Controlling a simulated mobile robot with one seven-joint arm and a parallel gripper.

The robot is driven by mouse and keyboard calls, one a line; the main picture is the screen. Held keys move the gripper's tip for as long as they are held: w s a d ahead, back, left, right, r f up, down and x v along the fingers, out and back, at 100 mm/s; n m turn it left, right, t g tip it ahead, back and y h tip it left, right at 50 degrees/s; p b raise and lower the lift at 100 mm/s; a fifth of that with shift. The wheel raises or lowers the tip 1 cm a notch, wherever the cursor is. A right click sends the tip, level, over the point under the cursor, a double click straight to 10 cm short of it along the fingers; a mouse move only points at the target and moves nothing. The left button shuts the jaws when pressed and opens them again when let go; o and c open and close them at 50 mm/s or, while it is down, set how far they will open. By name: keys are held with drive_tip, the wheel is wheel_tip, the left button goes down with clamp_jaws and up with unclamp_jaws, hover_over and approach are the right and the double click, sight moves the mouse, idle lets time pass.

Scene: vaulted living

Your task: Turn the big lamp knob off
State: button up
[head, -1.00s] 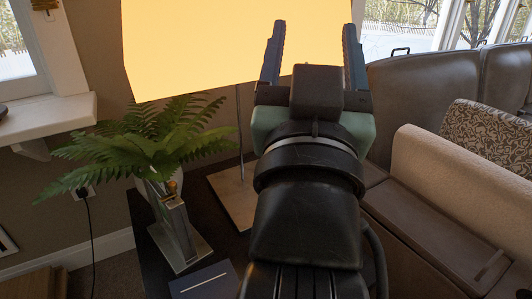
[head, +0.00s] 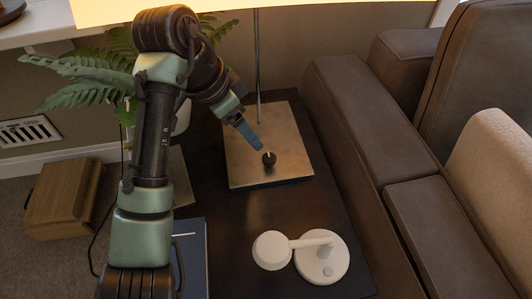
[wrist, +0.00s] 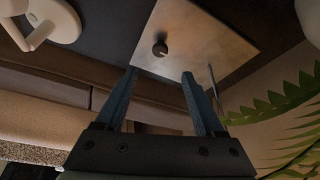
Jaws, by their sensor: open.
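The big lamp has a glowing yellow shade (head: 290,8) at the top of the head view, a thin pole (head: 257,70) and a square light-coloured base (head: 240,165). Its small dark round knob (head: 269,161) stands on the base near its front edge. The knob also shows in the wrist view (wrist: 160,48), beyond the fingertips and roughly centred between them. My gripper (wrist: 160,73) is open and empty, its two blue fingers apart. In the head view my gripper (head: 259,147) points down at the knob from the upper left, very close; contact cannot be told.
A small white lamp (head: 328,263) stands on the dark table (head: 220,215) in front of the base. A dark blue book (head: 190,262) lies at left, and a fern (head: 88,75) is behind my arm. A brown sofa (head: 365,150) borders the table on the right.

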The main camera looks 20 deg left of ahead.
sight(269, 158)
drive_tip(key=b+x, duration=0.5)
drive_tip(key=x, duration=0.7)
drive_tip(key=shift+w+d, duration=0.15)
clamp_jaws()
